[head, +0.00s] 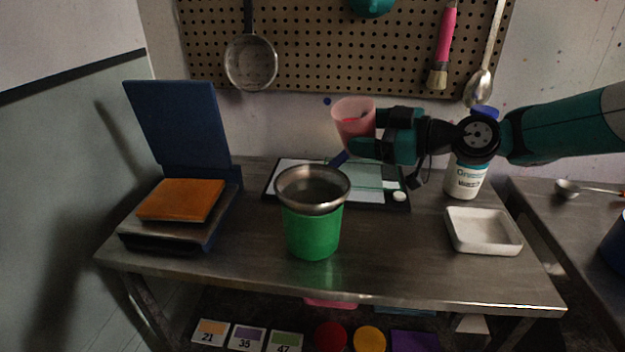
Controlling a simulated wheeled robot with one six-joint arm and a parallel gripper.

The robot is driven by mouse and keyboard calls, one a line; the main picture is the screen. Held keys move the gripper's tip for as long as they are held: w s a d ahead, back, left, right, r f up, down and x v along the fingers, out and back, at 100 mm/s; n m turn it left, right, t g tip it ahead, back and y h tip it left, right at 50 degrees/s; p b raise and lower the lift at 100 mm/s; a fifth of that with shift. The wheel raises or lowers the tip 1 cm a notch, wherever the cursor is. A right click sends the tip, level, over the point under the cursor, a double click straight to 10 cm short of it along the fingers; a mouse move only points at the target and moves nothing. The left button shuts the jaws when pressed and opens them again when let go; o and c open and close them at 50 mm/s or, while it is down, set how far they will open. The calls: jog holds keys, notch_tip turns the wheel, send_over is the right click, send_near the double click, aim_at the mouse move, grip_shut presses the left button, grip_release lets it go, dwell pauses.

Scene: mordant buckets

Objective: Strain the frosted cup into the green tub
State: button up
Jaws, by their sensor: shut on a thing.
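My gripper (372,136) comes in from the right and is shut on the cup. It holds the cup about upright in the air, above and behind the tub and a little to its right. The green tub (313,235) stands on the metal table. A metal strainer bowl (312,205) sits on the tub's mouth. The strainer's mesh and the inside of the tub cannot be made out.
A dark-framed glass-topped panel (375,200) lies behind the tub. A blue hinged press with an orange block (182,199) stands left. A white tray (483,231) and a white bottle (466,180) are right. The table's front is clear. Tools hang on the pegboard (325,55).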

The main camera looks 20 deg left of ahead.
jog(key=shift+s+a+r+n+p, duration=0.2)
jog(key=shift+s+r+n+p, duration=0.2)
jog(key=shift+r+n+p, duration=0.2)
jog(key=shift+f+h, duration=0.1)
jog(key=shift+h, duration=0.2)
jog(key=shift+s+a+f+n+t, duration=0.2)
jog(key=shift+s+a+n+t, duration=0.1)
jog(key=shift+s+n, duration=0.3)
jog(key=shift+s+a+f+n+t+h+p, duration=0.1)
jog(key=shift+f+n+t+h+p, duration=0.4)
jog(key=shift+n+p, duration=0.5)
jog(key=shift+s+f+n+t+h+p, duration=0.1)
jog(key=shift+f+n+t+h+p, duration=0.15)
jog(key=shift+n+h+p, duration=0.55)
dwell(3.4)
jog(key=shift+r+n+p, duration=0.25)
jog(key=shift+n+p, duration=0.05)
jog(key=shift+p, duration=0.45)
dwell(0.5)
